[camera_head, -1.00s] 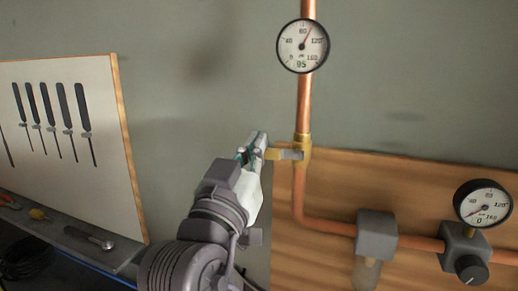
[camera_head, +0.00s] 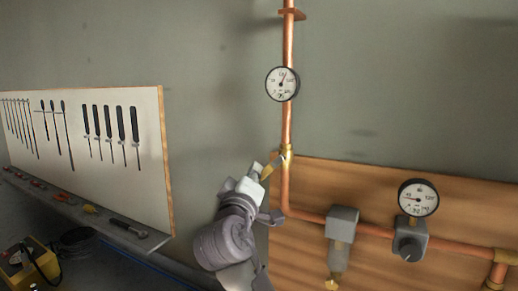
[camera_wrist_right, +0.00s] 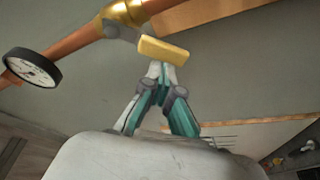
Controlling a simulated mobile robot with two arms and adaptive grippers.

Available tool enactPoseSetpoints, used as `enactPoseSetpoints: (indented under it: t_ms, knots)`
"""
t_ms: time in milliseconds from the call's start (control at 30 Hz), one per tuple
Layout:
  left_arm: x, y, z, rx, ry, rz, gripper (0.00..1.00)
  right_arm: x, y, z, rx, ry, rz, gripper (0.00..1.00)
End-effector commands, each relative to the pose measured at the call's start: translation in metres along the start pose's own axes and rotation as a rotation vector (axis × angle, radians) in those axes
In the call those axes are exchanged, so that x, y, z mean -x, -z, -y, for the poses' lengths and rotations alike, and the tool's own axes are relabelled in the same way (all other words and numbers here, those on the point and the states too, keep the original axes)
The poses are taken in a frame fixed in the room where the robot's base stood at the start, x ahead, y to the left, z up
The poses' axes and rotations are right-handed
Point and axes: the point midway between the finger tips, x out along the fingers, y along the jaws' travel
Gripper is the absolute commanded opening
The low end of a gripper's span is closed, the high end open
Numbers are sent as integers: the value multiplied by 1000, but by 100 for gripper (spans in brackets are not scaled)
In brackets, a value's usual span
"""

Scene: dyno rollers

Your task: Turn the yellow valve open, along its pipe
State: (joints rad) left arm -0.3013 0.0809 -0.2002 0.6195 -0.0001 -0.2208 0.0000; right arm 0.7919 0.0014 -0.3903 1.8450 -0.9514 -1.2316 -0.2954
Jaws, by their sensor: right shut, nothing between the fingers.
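The valve's brass body (camera_head: 287,153) sits on the vertical copper pipe (camera_head: 288,125). Its yellow handle (camera_head: 267,171) points down and left, slanted to the pipe, neither straight across nor along it. In the right wrist view the handle's yellow end (camera_wrist_right: 163,49) lies just beyond my right gripper (camera_wrist_right: 160,70), whose fingertips are together and hold nothing. I cannot tell whether they touch the handle. In the head view my right gripper (camera_head: 257,170) is at the left of the handle's end. My left gripper is not in view.
A round gauge (camera_head: 282,84) sits on the pipe above the valve. A wooden panel (camera_head: 390,180) at the right carries a filter unit (camera_head: 342,224), a regulator (camera_head: 410,240) and a second gauge (camera_head: 418,198). A tool board (camera_head: 90,150) and shelf (camera_head: 100,215) are at the left. The wall between is bare.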

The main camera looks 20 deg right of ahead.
Motion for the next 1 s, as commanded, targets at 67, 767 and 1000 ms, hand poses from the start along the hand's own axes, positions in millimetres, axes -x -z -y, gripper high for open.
enactPoseSetpoints:
  t_ms: [67,767,1000]
  knots:
    - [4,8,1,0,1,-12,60,-2,-5,2,70,25,8,0]
    - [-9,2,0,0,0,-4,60,8,-35,4,61,20,9,0]
    - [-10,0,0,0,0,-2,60,10,-38,2,63,20,9,0]
